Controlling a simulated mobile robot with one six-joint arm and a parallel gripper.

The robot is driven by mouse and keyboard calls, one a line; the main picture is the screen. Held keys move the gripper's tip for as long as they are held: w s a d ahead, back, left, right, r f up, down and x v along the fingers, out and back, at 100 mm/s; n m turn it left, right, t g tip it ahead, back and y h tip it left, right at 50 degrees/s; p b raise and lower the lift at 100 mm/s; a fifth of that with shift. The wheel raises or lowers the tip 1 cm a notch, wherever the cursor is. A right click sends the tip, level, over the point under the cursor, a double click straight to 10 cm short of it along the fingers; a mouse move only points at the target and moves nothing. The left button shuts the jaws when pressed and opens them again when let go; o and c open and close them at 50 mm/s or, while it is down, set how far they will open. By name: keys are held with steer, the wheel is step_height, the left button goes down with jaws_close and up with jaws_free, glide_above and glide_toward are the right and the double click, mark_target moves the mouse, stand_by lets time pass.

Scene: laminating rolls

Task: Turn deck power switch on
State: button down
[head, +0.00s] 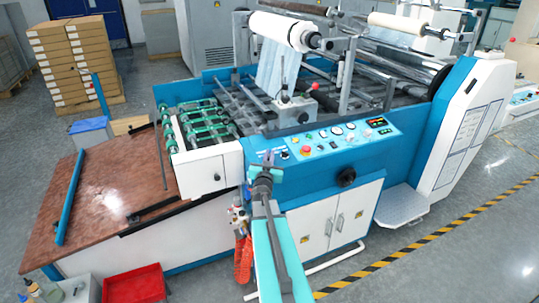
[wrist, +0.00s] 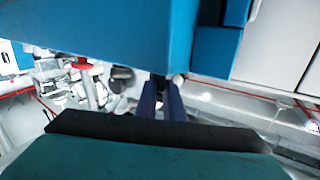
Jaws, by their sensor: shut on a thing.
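The blue laminating machine's control panel (head: 335,138) carries several buttons, gauges and a lit display. My gripper (head: 268,158) is at the panel's left end, its fingertips close together. In the wrist view, my gripper's two dark fingers (wrist: 162,95) reach up to the edge of a blue surface (wrist: 120,25) and close on a small dark part, which I take to be the deck power switch. The fingers cover most of it, so its on or off position cannot be told. A small black knob (head: 284,155) sits just right of my gripper.
A red emergency button (head: 306,149) is on the panel. White cabinet doors (head: 335,218) and a black handwheel (head: 347,178) are below it. A brown table (head: 100,195) stands left, a red tray (head: 134,284) on the floor. Floor at the right front is clear.

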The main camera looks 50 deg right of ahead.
steer(key=shift+s+a+f, duration=0.1)
steer(key=shift+f, duration=0.45)
steer(key=c, duration=1.9)
jaws_free()
steer(key=shift+s+r, duration=0.1)
steer(key=shift+o, duration=0.2)
steer(key=shift+w, duration=0.25)
steer(key=shift+s+r, duration=0.15)
steer(key=shift+b+v, duration=0.55)
steer(key=shift+v, duration=2.05)
steer(key=p+v, duration=0.3)
steer(key=shift+s+a, duration=0.15)
